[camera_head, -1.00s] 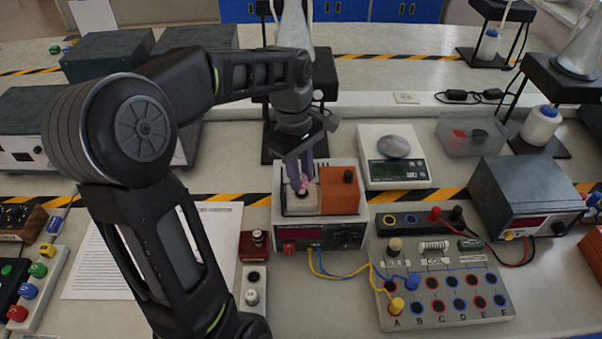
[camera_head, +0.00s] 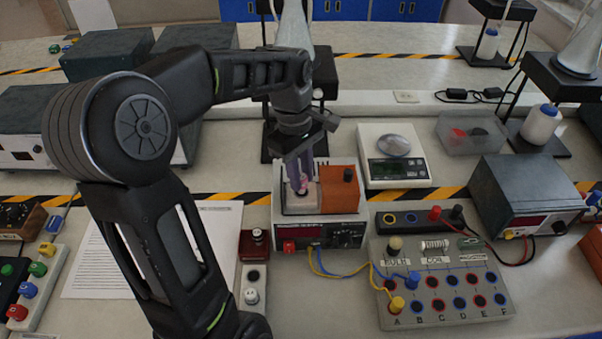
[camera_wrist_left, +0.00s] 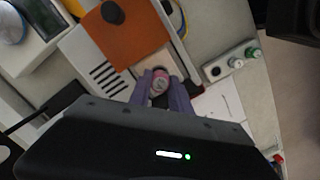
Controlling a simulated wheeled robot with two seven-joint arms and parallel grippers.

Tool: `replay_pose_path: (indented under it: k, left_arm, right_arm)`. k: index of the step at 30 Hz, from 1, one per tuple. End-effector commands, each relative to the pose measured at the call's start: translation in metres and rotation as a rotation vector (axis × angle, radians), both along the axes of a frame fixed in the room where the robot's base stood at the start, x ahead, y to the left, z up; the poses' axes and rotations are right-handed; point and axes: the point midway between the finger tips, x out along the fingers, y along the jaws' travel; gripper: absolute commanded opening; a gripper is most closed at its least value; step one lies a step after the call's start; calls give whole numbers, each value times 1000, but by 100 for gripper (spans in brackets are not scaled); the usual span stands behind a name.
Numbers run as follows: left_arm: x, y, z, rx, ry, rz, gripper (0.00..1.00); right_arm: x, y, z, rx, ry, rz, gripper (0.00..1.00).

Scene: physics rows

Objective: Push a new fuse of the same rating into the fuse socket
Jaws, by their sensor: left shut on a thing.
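My left gripper (camera_head: 301,184) points down over the top of the white instrument (camera_head: 318,232). Its fingers are shut on a pink fuse (camera_head: 303,186), which also shows between the purple fingers in the left wrist view (camera_wrist_left: 158,82). The fuse is over the pale panel (camera_head: 287,200) left of the orange block (camera_head: 341,190). The fuse socket is mostly hidden by the fingers and fuse, so I cannot tell how deep the fuse sits. The fuse's rating is too small to read. My right gripper is not in view.
A small grey rack (camera_head: 253,277) and a red-topped block (camera_head: 255,245) stand just left of the instrument. A balance (camera_head: 397,172) is behind right. A board with coloured sockets (camera_head: 441,285) is front right. Yellow and blue leads join it to the instrument.

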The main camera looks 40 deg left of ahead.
Motion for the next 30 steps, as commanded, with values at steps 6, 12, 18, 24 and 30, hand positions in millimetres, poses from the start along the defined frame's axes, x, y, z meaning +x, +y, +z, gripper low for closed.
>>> replay_pose_path:
  k: [6, 12, 18, 24, 30]
  left_arm:
    - [0, 0, -4, 0, 0, 0, 0]
    - [0, 0, -8, 0, 0, 0, 0]
    - [0, 0, -8, 0, 0, 0, 0]
    - [0, 0, -8, 0, 0, 0, 0]
    - [0, 0, -8, 0, 0, 0, 0]
  right_arm:
    - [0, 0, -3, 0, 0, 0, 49]
    - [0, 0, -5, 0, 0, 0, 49]
    - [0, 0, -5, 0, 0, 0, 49]
    - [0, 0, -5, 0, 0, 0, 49]
    - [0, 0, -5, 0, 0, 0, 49]
